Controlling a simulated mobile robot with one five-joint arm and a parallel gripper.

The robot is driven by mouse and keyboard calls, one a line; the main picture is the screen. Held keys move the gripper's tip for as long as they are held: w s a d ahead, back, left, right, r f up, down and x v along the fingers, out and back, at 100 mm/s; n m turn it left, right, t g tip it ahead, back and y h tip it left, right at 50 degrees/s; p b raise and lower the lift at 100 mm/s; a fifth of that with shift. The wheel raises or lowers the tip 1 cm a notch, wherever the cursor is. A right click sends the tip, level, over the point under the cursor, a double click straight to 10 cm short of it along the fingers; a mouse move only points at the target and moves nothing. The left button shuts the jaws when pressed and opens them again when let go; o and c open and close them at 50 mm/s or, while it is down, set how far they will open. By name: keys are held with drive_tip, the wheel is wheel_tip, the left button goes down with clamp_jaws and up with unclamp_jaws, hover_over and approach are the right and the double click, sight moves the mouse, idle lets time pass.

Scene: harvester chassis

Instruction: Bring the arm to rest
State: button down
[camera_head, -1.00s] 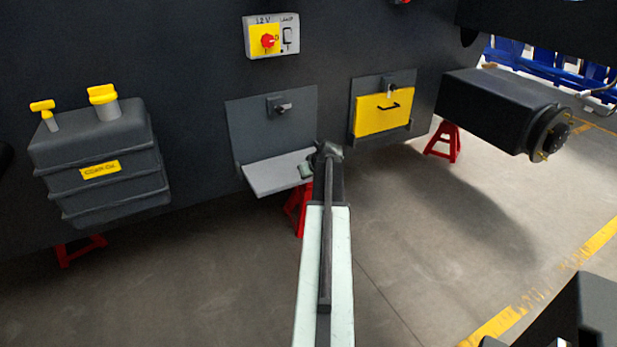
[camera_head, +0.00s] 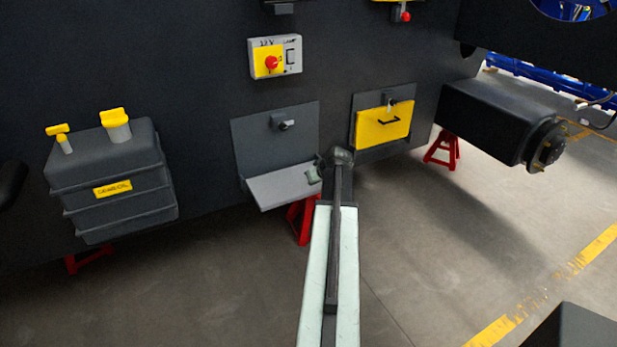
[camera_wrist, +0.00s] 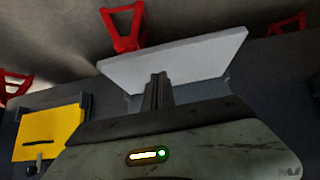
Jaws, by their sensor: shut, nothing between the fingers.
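My arm (camera_head: 333,250) reaches forward from the bottom of the head view toward the dark chassis wall. My gripper (camera_head: 314,174) shows small at its far end, by the right end of a grey fold-down shelf (camera_head: 275,190). In the wrist view the two dark fingers of my gripper (camera_wrist: 157,90) are together with nothing between them. There they overlap the grey shelf (camera_wrist: 185,58), which appears upside down. I cannot tell whether the fingers touch it.
A yellow panel (camera_head: 372,131) with a black handle sits right of the shelf. A switch box (camera_head: 291,55) is above. A ribbed dark tank (camera_head: 120,210) with yellow caps is at the left. Red stands (camera_head: 302,220) support the chassis. A dark axle (camera_head: 485,118) juts out at right.

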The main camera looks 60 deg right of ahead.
drive_tip(key=p+v, duration=0.1)
drive_tip(key=v, duration=0.3)
drive_tip(key=shift+s+a+p, duration=0.15)
drive_tip(key=shift+s+p, duration=0.2)
